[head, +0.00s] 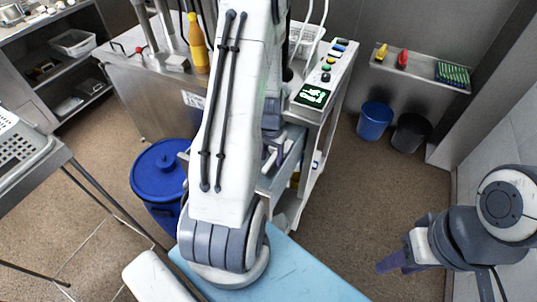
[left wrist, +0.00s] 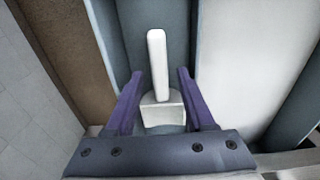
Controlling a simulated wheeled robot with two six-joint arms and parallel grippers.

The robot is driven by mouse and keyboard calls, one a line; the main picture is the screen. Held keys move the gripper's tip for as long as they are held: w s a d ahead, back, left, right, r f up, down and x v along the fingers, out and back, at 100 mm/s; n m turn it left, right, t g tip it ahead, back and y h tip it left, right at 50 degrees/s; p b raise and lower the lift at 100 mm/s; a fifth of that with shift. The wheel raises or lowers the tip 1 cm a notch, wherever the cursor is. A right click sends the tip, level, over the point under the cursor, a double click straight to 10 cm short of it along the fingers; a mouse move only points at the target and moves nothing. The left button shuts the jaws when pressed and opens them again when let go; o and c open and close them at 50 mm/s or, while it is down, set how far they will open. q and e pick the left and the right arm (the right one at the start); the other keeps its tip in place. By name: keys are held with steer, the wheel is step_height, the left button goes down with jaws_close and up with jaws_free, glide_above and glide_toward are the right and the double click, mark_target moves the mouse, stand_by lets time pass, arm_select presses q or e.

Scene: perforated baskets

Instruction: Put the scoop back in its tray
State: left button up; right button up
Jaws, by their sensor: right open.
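The white scoop (left wrist: 157,65) shows in the left wrist view, its straight handle pointing up the picture and its boxy bowl nearer my palm. My left gripper (left wrist: 160,72) is open, with one purple finger on each side of the scoop. Gaps show between the fingertips and the handle; I cannot tell whether the fingers touch the bowl. In the head view the scoop and my left gripper are not visible. My right gripper (head: 388,264) is at the lower right of the head view, open and empty above the floor. I cannot make out the scoop's tray for certain.
A light blue surface (head: 300,277) lies at the bottom centre. A steel cart with a control panel (head: 313,95) stands beyond. A blue lidded bin (head: 160,170) is at left, near a table with a perforated basket (head: 20,143). Brown floor is clear at centre right.

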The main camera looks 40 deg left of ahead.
arm_select(q)
step_height(320, 180, up, 12)
steer(key=s+d+r+m, duration=0.1)
steer(key=d+r+m, duration=0.15)
steer(key=d, duration=0.75)
steer(key=s+d+r+m, duration=0.2)
steer(key=d+r, duration=0.1)
steer(key=d, duration=0.7)
steer(key=s+d+r+m+h, duration=0.1)
steer(key=s+d+r+m, duration=0.1)
steer(key=s+d+m, duration=0.3)
steer(key=s+d+b, duration=0.1)
steer(key=s+d, duration=0.3)
steer(key=s, duration=0.4)
steer(key=shift+d+r+g, duration=0.15)
steer(key=shift+d+g, duration=0.15)
steer(key=shift+d, duration=0.1)
